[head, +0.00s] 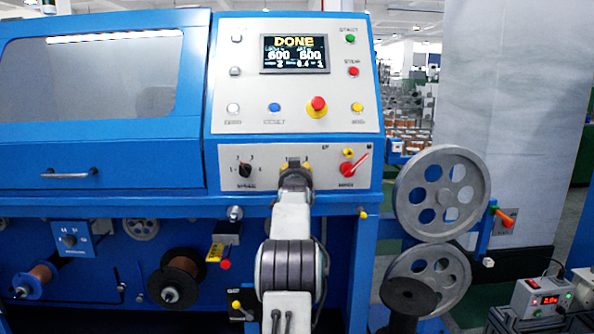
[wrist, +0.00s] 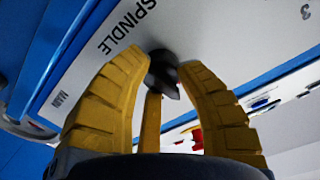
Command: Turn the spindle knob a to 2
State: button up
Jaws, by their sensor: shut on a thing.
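The spindle knob (wrist: 161,72) is a small black knob on the white panel, beside the printed word SPINDLE, in the wrist view. My gripper (wrist: 158,66) has its yellow fingers on either side of the knob and is shut on it. The knob's narrow end points toward the lower right in that picture. In the head view my gripper (head: 295,170) covers most of this knob at the lower middle of the control panel.
A black knob (head: 245,170) stands left of my gripper, and a red-handled switch (head: 353,165) stands right. Above are a red emergency button (head: 317,105) and a lit display (head: 294,54) reading DONE. Large grey pulleys (head: 441,192) stand at the right.

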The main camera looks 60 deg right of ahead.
jog(key=shift+w+r, duration=0.1)
jog(key=shift+r, duration=0.15)
jog(key=o, duration=0.9)
jog(key=shift+c, duration=0.2)
jog(key=o, duration=0.4)
jog(key=shift+f, duration=0.2)
jog(key=shift+c, duration=0.2)
jog(key=shift+a, duration=0.1)
jog(key=v, duration=1.1)
jog(key=shift+s+a, duration=0.25)
jog(key=shift+a, duration=0.1)
